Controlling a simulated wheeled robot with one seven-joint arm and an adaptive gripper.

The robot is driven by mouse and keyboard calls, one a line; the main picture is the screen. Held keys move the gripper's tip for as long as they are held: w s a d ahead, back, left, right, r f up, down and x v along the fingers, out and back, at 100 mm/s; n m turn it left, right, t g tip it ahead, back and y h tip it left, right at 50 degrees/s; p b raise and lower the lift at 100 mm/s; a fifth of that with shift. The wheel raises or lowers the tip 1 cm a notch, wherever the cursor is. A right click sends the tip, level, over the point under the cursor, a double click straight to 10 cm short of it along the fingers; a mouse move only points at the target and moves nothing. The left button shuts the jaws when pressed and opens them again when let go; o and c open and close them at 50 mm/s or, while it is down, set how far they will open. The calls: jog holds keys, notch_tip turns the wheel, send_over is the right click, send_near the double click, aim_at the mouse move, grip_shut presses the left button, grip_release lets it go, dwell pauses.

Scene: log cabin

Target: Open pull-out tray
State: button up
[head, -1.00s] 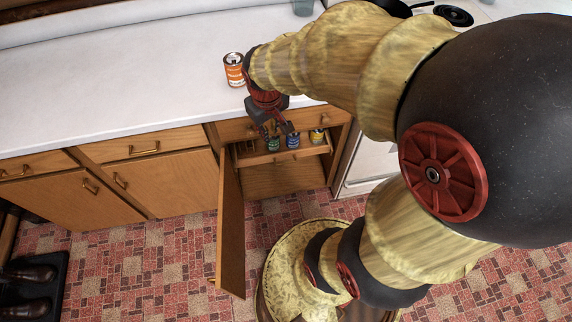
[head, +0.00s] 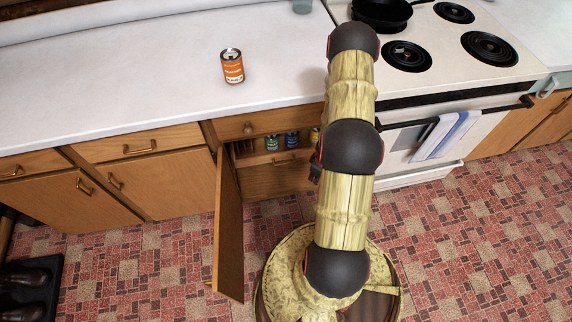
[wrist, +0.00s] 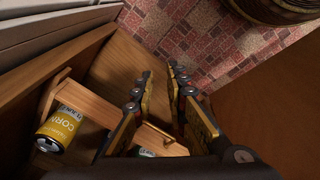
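The pull-out tray (head: 262,158) is a shallow wooden tray inside the open lower cabinet, holding several small cans. A small metal handle is on its front. In the wrist view the tray's front board (wrist: 95,105) runs diagonally, with the handle (wrist: 158,134) showing between my fingers. My gripper (wrist: 160,72) is open, its fingertips a short gap apart, in front of and over the tray front. I cannot tell whether it touches the handle. In the head view my arm hides most of the gripper and the tray's right end.
The cabinet door (head: 229,230) stands open at the left of the opening. A yellow corn can (wrist: 62,130) sits in the tray. An orange can (head: 232,67) stands on the counter (head: 130,70). The stove (head: 430,85) is at the right. Tiled floor is clear in front.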

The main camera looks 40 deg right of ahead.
notch_tip(320, 180, down, 9)
jog(key=w+n+t, duration=0.2)
jog(key=n, duration=0.1)
jog(key=n+t+h+b, duration=0.1)
jog(key=n+t+h, duration=0.1)
jog(key=n+t, duration=0.9)
send_near(286, 163)
notch_tip(286, 163, down, 2)
jog(key=w+t, duration=0.1)
jog(key=w, duration=0.1)
jog(key=shift+m, duration=0.4)
jog(key=shift+d+b+x, duration=0.15)
jog(key=shift+b+x, duration=0.6)
jog(key=shift+x, duration=1.25)
jog(key=shift+d+b+x, duration=0.15)
jog(key=shift+b+x, duration=0.6)
jog(key=shift+x, duration=1.2)
jog(key=shift+r, duration=0.2)
jog(key=shift+c, duration=0.2)
grip_shut()
